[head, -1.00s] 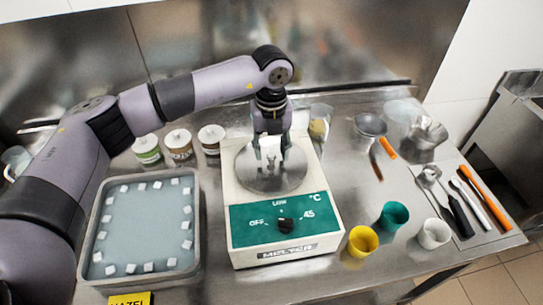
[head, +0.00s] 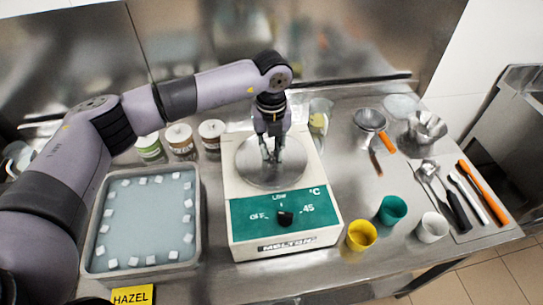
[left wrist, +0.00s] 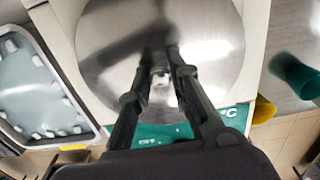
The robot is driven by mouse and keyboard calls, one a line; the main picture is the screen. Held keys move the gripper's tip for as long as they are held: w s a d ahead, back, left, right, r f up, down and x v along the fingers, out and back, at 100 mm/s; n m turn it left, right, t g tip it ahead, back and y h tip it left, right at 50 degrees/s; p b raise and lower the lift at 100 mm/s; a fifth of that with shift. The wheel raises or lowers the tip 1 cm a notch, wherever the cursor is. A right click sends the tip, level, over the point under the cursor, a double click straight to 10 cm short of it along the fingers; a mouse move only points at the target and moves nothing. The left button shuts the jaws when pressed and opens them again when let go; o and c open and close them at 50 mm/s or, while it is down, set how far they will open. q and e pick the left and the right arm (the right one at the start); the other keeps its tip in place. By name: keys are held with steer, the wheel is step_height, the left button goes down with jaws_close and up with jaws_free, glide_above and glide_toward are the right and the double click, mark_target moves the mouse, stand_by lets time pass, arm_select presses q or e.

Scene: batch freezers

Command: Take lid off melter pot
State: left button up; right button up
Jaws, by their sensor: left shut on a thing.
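The melter (head: 285,225) is a white box with a green front panel and a black knob, in the middle of the counter. Its round steel lid (head: 250,175) sits on top, and it fills much of the left wrist view (left wrist: 215,50). My left gripper (head: 271,158) points down over the lid's middle. Its fingers are shut on the lid's small knob, which shows between the fingertips in the left wrist view (left wrist: 160,72). The lid looks level on the melter; I cannot tell whether any gap lies under it. My right gripper is not in view.
A tray of water with white cubes (head: 102,222) stands left of the melter, with jars (head: 180,140) behind it. Yellow (head: 362,236), green (head: 392,209) and white (head: 432,228) cups stand to the right, near utensils on a mat (head: 470,232).

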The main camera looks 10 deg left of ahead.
mark_target(271, 150)
arm_select(q)
steer(key=shift+r, duration=0.1)
jaws_close()
steer(key=shift+w+r+b, duration=0.1)
steer(key=shift+r+b, duration=0.2)
steer(key=shift+r, duration=0.2)
step_height(271, 150, up, 19)
steer(key=b, duration=0.5)
steer(key=shift+f, duration=0.15)
